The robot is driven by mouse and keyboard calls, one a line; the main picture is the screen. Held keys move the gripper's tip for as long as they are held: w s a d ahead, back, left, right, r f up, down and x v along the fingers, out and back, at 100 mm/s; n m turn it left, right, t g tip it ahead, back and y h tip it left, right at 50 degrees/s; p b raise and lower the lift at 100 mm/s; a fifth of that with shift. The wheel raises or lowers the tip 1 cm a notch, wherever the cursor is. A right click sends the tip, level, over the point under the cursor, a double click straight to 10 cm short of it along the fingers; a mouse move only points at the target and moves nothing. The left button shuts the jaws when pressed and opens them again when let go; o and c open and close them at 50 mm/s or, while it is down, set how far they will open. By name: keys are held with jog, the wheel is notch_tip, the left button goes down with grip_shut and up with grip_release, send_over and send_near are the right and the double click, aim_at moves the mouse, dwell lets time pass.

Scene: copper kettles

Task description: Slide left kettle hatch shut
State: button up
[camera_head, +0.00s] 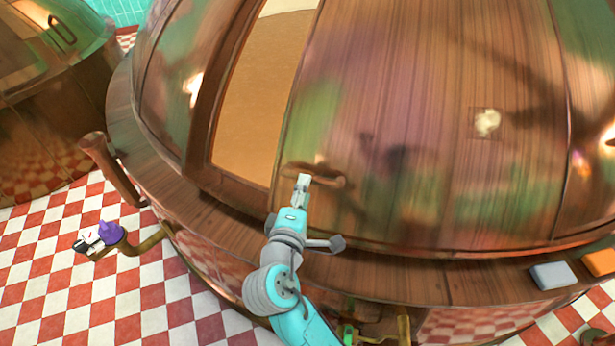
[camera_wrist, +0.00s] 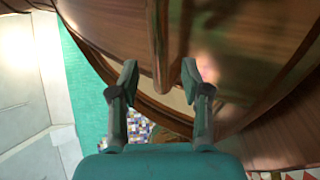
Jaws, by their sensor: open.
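A large copper kettle (camera_head: 440,90) fills the middle and right of the head view. Its hatch stands partly open: a tan interior (camera_head: 255,100) shows through a tall gap left of the sliding copper panel. A short bar handle (camera_head: 318,177) sits low on the panel, near its left edge. My gripper (camera_head: 303,182) is at this handle, open. In the wrist view the handle bar (camera_wrist: 158,50) runs between the two spread fingertips (camera_wrist: 160,75). I see a gap on each side of the bar; contact cannot be told.
Another copper kettle (camera_head: 45,100) stands at the far left. A wooden ledge (camera_head: 420,278) rings the large kettle, with a grey block (camera_head: 552,275) and an orange block (camera_head: 600,262) on its right. A purple object (camera_head: 110,232) and pipes are at lower left, above checkered floor.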

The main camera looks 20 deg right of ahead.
jog(key=shift+x, duration=2.4)
grip_shut()
